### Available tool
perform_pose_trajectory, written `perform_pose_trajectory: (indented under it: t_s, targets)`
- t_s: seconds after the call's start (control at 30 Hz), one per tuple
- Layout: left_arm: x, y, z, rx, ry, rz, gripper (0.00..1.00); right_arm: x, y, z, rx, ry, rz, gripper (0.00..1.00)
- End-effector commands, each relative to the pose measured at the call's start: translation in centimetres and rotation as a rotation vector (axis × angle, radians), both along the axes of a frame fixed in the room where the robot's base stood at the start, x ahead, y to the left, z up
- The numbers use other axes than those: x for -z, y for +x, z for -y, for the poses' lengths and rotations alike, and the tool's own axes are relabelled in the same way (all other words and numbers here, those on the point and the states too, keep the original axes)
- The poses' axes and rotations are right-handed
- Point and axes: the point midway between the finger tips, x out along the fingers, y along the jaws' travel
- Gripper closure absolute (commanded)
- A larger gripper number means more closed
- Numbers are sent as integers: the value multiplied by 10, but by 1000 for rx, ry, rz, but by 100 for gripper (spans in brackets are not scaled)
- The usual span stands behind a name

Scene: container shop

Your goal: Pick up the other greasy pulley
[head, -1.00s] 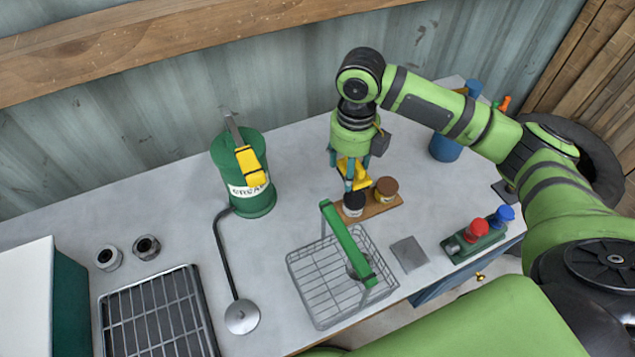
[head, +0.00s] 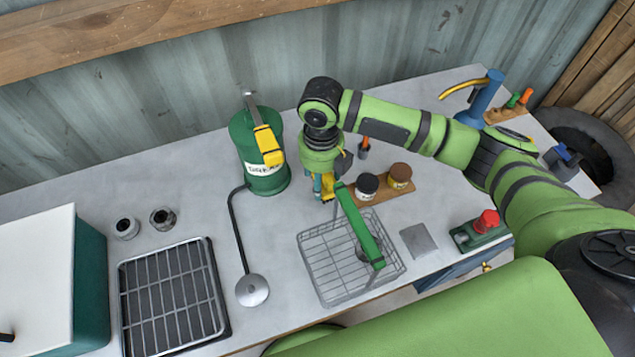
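Two small metal pulley-like parts stand on the bench at the left: a pale one (head: 125,228) and a darker one (head: 163,218). Which is greasy is hard to tell at this size. Another dark round part (head: 366,250) lies inside the wire basket (head: 325,272), partly hidden by its green handle. My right gripper (head: 325,192) points down behind the basket, to the right of the green grease can (head: 264,180) and well away from the two parts. Its fingers are small and partly covered, so their opening is unclear. My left gripper is out of view.
A black grate (head: 170,300) and a white-topped green box (head: 40,265) are at the left. A lamp-like rod with a round disc (head: 252,290) stands near the parts. Two jars (head: 367,186) sit on a wooden board. A red-knobbed box (head: 487,222) is at the right.

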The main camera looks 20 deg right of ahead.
Motion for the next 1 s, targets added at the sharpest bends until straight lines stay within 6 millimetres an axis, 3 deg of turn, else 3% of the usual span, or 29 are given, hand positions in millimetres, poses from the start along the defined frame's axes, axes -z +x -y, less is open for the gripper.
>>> perform_pose_trajectory:
  t_s: [0.17, 0.43, 0.83, 0.87, 0.9, 1.0]
  targets:
    - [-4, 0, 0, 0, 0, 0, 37, 9, 5, -5, -1, -1, -2, 73]
    - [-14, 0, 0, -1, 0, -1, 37, 43, 5, -5, -1, -2, 0, 73]
    - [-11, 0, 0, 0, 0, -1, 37, 49, 5, -5, -1, -1, 1, 73]
    - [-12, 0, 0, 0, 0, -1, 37, 48, 5, -5, -1, -1, 1, 28]
    - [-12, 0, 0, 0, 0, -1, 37, 48, 5, -5, -1, -1, 1, 16]
    - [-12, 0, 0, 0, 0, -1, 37, 48, 5, -5, -1, -1, 1, 16]
